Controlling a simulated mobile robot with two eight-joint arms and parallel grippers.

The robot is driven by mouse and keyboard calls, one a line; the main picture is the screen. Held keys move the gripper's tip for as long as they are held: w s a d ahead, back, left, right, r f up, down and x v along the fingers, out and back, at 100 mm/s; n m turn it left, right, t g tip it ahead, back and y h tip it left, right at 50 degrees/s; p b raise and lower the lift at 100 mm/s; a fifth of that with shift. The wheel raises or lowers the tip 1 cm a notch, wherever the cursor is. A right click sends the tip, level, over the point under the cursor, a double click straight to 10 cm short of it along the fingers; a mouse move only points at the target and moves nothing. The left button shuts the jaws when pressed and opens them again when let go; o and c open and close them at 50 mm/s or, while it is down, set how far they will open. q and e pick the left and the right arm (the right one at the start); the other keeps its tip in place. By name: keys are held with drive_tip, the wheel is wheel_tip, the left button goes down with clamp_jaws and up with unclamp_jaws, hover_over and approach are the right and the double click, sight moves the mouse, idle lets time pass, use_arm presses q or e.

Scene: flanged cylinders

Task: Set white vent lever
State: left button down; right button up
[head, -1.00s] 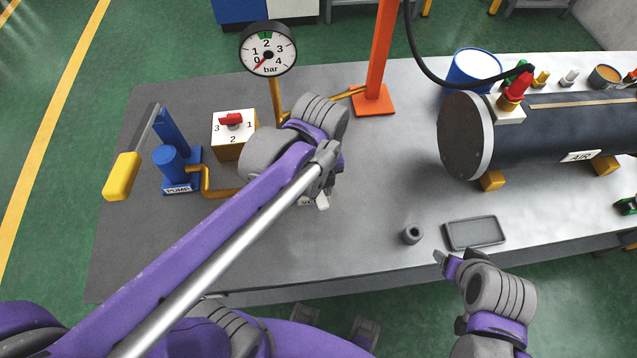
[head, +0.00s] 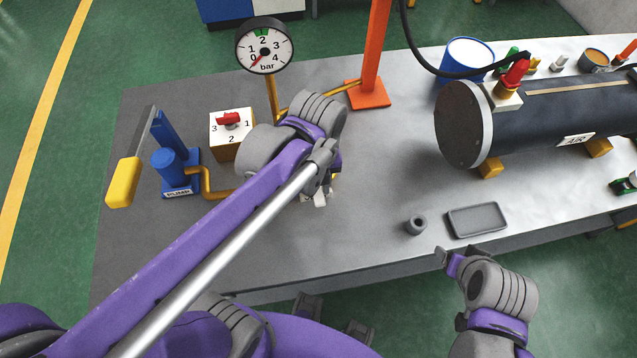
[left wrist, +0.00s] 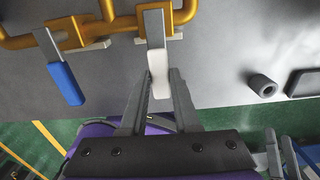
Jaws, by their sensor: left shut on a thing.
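The white vent lever (left wrist: 159,72) shows in the left wrist view as a grey flat bar with a white grip, hanging from gold piping. My left gripper (left wrist: 161,79) has one finger on each side of the white grip and is shut on it. In the head view, my left arm hides most of the lever; only a small white part (head: 320,200) shows below the wrist. My right gripper (head: 441,257) is at the bench's front edge, far from the lever; its fingers are too small to judge.
A blue lever (left wrist: 66,82) hangs left of the white one. The gauge (head: 264,46) reads near 0. A red selector knob (head: 228,119), a blue pump (head: 172,170), a dark tank (head: 545,125), a grey ring (head: 415,225) and a grey tray (head: 478,220) are on the bench.

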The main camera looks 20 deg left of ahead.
sight(317, 191)
use_arm(q)
drive_tip(key=c, duration=0.6)
unclamp_jaws()
drive_tip(key=shift+c, duration=0.2)
wheel_tip(317, 191, up, 11)
drive_tip(key=shift+p, duration=0.3)
drive_tip(key=shift+f, duration=0.1)
